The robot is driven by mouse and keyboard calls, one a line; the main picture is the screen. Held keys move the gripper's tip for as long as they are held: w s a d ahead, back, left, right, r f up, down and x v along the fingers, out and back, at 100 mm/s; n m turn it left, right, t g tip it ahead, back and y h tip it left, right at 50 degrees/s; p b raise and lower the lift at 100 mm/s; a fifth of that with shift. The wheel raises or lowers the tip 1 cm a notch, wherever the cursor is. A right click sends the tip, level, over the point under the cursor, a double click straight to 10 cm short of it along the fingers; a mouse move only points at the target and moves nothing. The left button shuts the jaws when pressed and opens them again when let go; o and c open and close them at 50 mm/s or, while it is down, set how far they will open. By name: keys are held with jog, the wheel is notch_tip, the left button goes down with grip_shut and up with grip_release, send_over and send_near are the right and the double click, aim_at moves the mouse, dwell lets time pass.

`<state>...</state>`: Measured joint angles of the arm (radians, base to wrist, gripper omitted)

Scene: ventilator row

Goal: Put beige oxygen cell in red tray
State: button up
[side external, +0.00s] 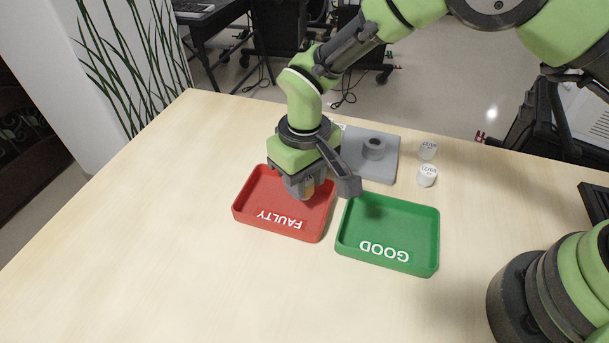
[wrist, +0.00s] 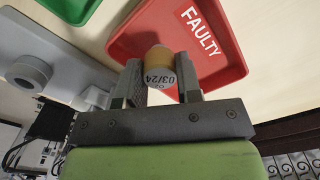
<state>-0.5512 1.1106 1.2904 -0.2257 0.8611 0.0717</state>
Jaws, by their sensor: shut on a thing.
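The beige oxygen cell (wrist: 160,66) is a small cylinder with a white end marked "O2 03/24". My gripper (wrist: 163,84) is shut on it, with one finger on each side. The red tray, marked "FAULTY", also shows behind the cell in the wrist view (wrist: 222,68). The cell appears to be above the tray floor; I cannot tell how high.
A green tray (side external: 388,233) marked "GOOD" stands right of the red tray. Behind it is a grey plate (side external: 381,172) with a round socket (side external: 374,148). The table's left and front are clear.

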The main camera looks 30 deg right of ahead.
jog(key=shift+f, duration=0.6)
jog(key=o, duration=0.9)
notch_tip(320, 180, up, 13)
jog(key=shift+r, duration=0.15)
